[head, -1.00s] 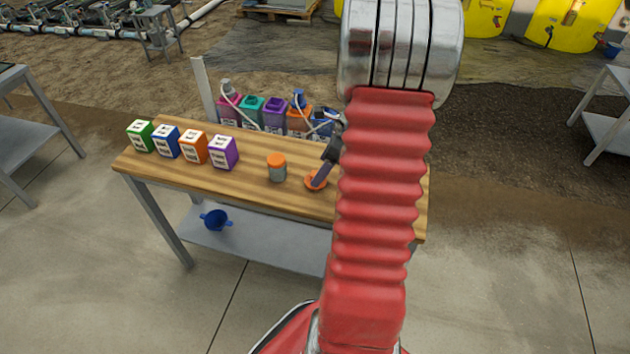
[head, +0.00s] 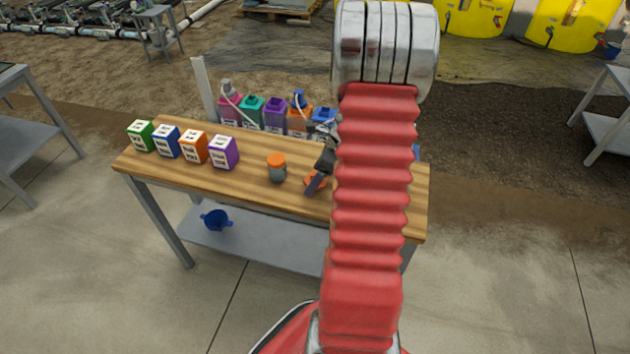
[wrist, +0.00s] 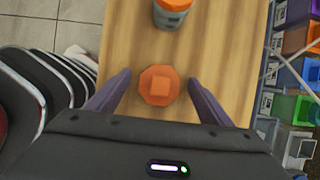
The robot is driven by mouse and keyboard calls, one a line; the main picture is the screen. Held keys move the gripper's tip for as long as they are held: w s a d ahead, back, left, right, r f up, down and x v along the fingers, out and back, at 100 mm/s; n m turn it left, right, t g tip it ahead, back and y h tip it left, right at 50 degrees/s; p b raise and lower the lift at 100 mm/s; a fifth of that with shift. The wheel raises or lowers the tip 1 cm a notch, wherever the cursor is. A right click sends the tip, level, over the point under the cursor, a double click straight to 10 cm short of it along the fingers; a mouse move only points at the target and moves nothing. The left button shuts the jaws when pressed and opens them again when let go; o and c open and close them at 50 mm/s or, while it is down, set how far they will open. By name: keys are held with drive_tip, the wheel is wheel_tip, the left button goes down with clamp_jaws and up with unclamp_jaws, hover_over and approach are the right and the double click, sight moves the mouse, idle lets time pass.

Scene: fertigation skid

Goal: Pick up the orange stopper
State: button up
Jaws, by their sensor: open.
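The orange stopper (wrist: 159,86) is a flat, many-sided disc with a square knob on top, lying on the wooden tabletop (wrist: 119,35). My gripper (wrist: 160,78) is open in the wrist view, with one finger to each side of the stopper and a gap on both sides. I cannot tell how far above the tabletop the fingers are. In the head view the stopper (head: 309,180) is partly hidden behind my gripper's dark finger (head: 313,187), and my red arm covers the table's right part.
A grey jar with an orange lid (head: 277,168) stands close to the stopper's left. Green, blue, orange and purple labelled boxes (head: 223,152) stand farther left. Coloured containers (head: 275,115) with hoses line the back. A blue bowl (head: 216,220) sits on the lower shelf.

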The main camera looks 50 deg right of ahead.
drive_tip(key=shift+c, duration=0.3)
drive_tip(key=c, duration=1)
